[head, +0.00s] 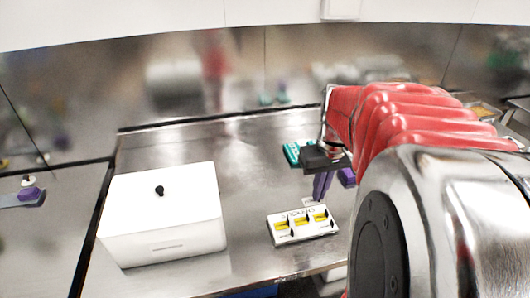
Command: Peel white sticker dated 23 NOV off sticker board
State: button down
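The white sticker board (303,226) lies on the steel counter in the head view, right of centre, with several yellow labels or slots across its face. Its lettering is too small to read fully, and I cannot make out a 23 NOV date. A small pale piece (308,201) shows at the board's far edge, just below my fingertips; I cannot tell if it is a sticker. My gripper (321,198) points down with purple fingers just beyond the board. Its fingers overlap in this view, so neither the gap nor any hold is clear.
A large white box with a black knob (160,190) stands left on the steel counter (245,180). A teal object (292,152) lies behind my gripper, and a purple one (347,177) is partly hidden beside it. The counter between box and board is clear.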

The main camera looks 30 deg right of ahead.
jog(key=shift+r, duration=1.4)
dwell(0.4)
